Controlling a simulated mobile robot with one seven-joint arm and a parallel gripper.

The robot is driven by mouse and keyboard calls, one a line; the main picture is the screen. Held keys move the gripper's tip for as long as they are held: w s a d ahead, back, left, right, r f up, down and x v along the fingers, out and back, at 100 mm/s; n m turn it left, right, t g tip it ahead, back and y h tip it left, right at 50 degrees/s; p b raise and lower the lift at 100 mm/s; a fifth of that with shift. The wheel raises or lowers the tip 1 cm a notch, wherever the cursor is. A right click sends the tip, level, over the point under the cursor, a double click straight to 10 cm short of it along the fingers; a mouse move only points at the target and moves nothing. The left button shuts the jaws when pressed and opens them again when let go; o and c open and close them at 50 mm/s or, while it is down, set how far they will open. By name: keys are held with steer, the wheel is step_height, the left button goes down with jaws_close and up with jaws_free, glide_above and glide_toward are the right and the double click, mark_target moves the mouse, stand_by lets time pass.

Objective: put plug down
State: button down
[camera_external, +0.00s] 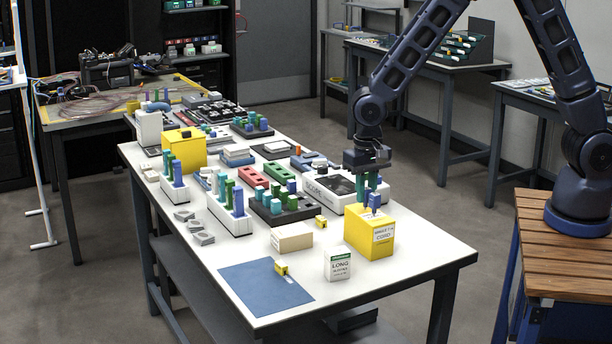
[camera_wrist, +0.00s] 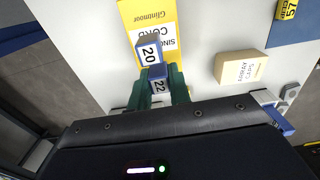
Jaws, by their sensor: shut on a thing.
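My gripper (camera_external: 367,190) points down over the near right part of the white table, just above and behind the yellow box. In the wrist view its green fingers (camera_wrist: 159,88) are shut on a blue plug (camera_wrist: 158,72) marked 22. A second blue plug (camera_wrist: 149,50) marked 20 stands right beside it, on the yellow box's side. The yellow box (camera_external: 370,236) has a white cord label and also shows in the wrist view (camera_wrist: 136,12). The fingers and the box hide the held plug's lower end, so I cannot tell whether it touches anything.
Racks of coloured blocks (camera_external: 230,212) crowd the table's left. The table's front right corner (camera_external: 425,255) is bare.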

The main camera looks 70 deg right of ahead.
steer(key=shift+f, duration=0.15)
steer(key=c, duration=1.3)
jaws_free()
step_height(320, 180, up, 12)
steer(key=s+d+r+n+t, duration=0.1)
steer(key=s+d+r+n, duration=0.1)
steer(key=s+d+r, duration=0.45)
steer(key=s+d+r+n+t, duration=0.1)
steer(key=s+d+r+n, duration=0.1)
steer(key=s, duration=0.6)
steer(key=s+d+r+n+t, duration=0.1)
steer(key=s+d+r+n, duration=0.1)
steer(key=s+r, duration=0.3)
steer(key=s+d+r+n+t, duration=0.1)
steer(key=s+d+r+n, duration=0.2)
steer(key=s, duration=1)
steer(key=shift+d+r+t, duration=0.25)
steer(key=shift+r+t, duration=0.05)
steer(key=shift+r, duration=0.25)
